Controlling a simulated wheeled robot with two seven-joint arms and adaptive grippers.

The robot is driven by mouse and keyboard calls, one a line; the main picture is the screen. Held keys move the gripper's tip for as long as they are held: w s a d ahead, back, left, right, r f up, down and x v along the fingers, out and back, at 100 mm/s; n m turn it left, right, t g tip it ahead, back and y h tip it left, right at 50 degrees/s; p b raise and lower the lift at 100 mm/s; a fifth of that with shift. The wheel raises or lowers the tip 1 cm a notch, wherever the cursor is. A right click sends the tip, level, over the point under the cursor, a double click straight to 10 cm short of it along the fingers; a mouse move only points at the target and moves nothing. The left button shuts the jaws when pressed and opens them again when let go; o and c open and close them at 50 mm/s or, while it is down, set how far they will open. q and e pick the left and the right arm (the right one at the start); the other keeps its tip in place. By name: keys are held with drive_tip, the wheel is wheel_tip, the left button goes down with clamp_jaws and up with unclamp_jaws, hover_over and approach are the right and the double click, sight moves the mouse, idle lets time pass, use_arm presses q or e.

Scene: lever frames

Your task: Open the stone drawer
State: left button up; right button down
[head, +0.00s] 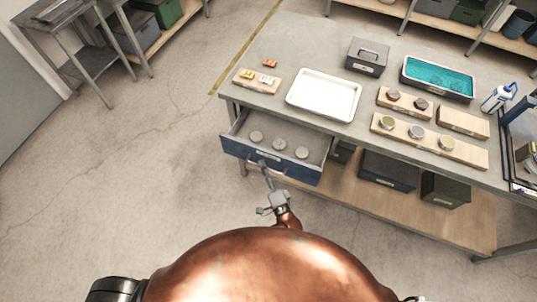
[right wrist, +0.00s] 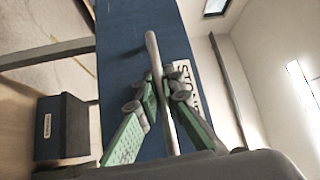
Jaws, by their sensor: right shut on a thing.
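The stone drawer (head: 300,172) has a blue front and is pulled out from under the left end of the workbench. Three round grey stones (head: 279,145) lie inside it. My right gripper (head: 266,175) is at the drawer front. In the right wrist view its green-padded fingers (right wrist: 160,98) are shut on the grey bar handle (right wrist: 152,48), one on each side. A white label (right wrist: 186,78) with partly hidden lettering shows on the blue front behind the fingers. My left gripper is not in view.
The workbench (head: 290,35) holds a white tray (head: 324,94), a dark grey box (head: 367,56), a teal-filled tray (head: 438,78) and wooden blocks. Dark bins (head: 388,171) stand on the lower shelf. The floor left of the drawer is clear.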

drive_tip(key=shift+s+a+p, duration=0.15)
drive_tip(key=shift+s+a, duration=0.1)
drive_tip(key=shift+s, duration=0.45)
drive_tip(key=shift+s+a+p, duration=0.15)
drive_tip(key=shift+s+a, duration=0.05)
drive_tip(key=shift+s, duration=0.45)
drive_tip(key=c, duration=2.1)
unclamp_jaws()
drive_tip(key=v, duration=1.2)
drive_tip(key=shift+r, duration=0.1)
